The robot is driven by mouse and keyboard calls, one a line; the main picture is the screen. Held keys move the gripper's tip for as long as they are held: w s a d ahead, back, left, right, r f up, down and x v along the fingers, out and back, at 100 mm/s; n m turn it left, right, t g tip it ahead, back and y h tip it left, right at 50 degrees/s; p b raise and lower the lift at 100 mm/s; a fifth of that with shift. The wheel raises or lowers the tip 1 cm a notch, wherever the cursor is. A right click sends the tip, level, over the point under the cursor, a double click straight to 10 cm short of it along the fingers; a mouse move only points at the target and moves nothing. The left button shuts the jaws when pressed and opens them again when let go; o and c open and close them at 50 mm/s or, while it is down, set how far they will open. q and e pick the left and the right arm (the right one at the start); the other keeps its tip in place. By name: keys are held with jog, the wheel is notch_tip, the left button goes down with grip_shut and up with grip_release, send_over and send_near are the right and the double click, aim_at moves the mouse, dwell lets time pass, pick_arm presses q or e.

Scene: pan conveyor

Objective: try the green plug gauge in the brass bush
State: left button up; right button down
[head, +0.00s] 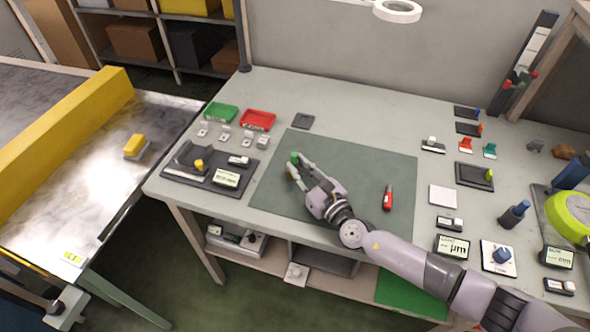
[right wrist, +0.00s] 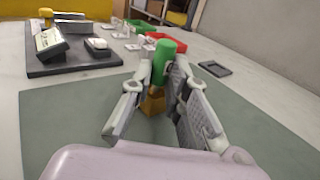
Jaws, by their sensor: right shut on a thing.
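My right gripper (head: 299,168) is over the green mat, its fingers shut on the green plug gauge (head: 294,157). In the right wrist view the gauge (right wrist: 164,58) stands nearly upright between the fingertips, with a dark lower part partly hidden by the fingers. The brass bush (right wrist: 153,103) shows directly below it between the fingers; in the head view it is mostly hidden by the gripper. I cannot tell whether the gauge's tip is inside the bush or just above it. My left gripper is not in view.
The green mat (head: 385,165) is mostly clear, with a red-handled tool (head: 388,198) at its right. A dark gauge stand (head: 208,168) lies left of the mat, with green (head: 221,112) and red (head: 258,119) trays behind it. Several instruments fill the table's right side.

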notch_tip(320, 180, up, 6)
jog(key=p, duration=0.5)
dwell(0.7)
dwell(0.4)
